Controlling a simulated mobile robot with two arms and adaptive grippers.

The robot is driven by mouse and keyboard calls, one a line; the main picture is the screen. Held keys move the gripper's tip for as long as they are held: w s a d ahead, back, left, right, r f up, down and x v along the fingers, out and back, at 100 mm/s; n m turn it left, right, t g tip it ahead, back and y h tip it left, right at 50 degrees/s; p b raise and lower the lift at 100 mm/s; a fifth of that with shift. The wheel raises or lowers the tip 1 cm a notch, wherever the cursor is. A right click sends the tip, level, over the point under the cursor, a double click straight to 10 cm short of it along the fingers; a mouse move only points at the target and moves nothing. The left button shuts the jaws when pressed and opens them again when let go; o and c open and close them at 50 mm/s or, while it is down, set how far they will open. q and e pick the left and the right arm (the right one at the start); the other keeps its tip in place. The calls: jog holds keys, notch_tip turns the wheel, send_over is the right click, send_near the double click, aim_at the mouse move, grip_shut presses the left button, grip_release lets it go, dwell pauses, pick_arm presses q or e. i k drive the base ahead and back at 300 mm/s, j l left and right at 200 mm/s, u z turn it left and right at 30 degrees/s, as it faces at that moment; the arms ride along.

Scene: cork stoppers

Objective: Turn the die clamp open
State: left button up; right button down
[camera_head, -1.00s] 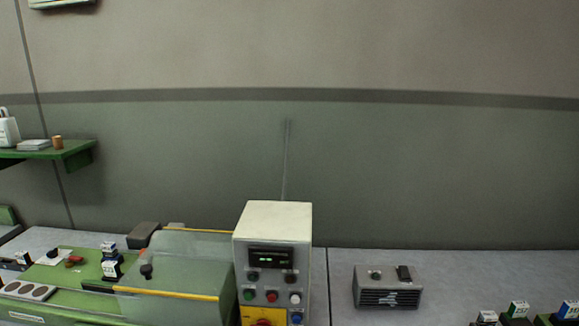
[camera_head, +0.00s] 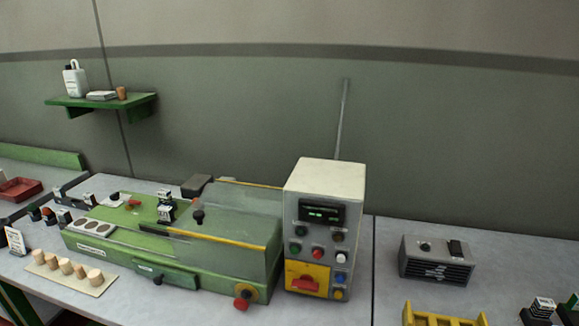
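A green machine (camera_head: 120,236) stands on the grey bench at the lower left. A clear guard with yellow edges (camera_head: 235,238) covers its right part, with a dark knob (camera_head: 198,217) on it. A black and white block (camera_head: 166,207) stands on the machine's top, with a red piece (camera_head: 134,203) to its left. I cannot tell which part is the die clamp, or whether it is open. A red knob (camera_head: 242,303) sits at the machine's lower front right. Neither of my grippers is in view.
A control box (camera_head: 325,182) with buttons and a red switch (camera_head: 305,284) stands right of the machine. Several corks (camera_head: 65,266) stand on a board in front. A grey box (camera_head: 436,262) and a yellow rack (camera_head: 440,318) are at right. A green shelf (camera_head: 105,103) hangs at upper left.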

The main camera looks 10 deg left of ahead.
aim_at(128, 201)
jog(key=i+j+u, duration=0.15)
jog(key=u, duration=0.3)
jog(key=i+u, duration=0.1)
jog(key=u, duration=0.35)
jog(key=i+j+u, duration=0.1)
jog(key=u, duration=0.35)
jog(key=i+l, duration=0.05)
jog(key=i, duration=0.05)
